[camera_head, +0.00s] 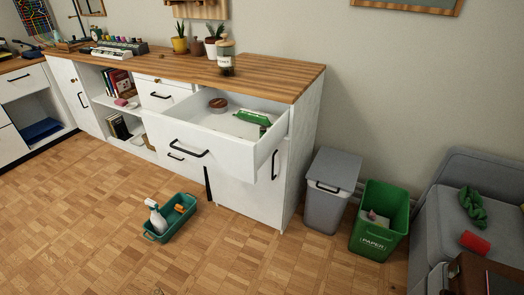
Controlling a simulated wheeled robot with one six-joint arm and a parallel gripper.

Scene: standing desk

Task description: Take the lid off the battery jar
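A glass jar (225,60) stands upright on the wooden desktop, near its right part and close to the front edge. It has a light label and dark contents low inside. A wooden-looking lid (225,42) sits on its top. The label is too small to read for certain, so I cannot be sure it is the battery jar. My gripper is not in view.
Below the jar an open white drawer (222,136) juts out, holding a round brown item (218,104) and a green item (252,118). Potted plants (180,44) stand left of the jar. A teal caddy (172,222) and two bins (380,222) stand on the floor.

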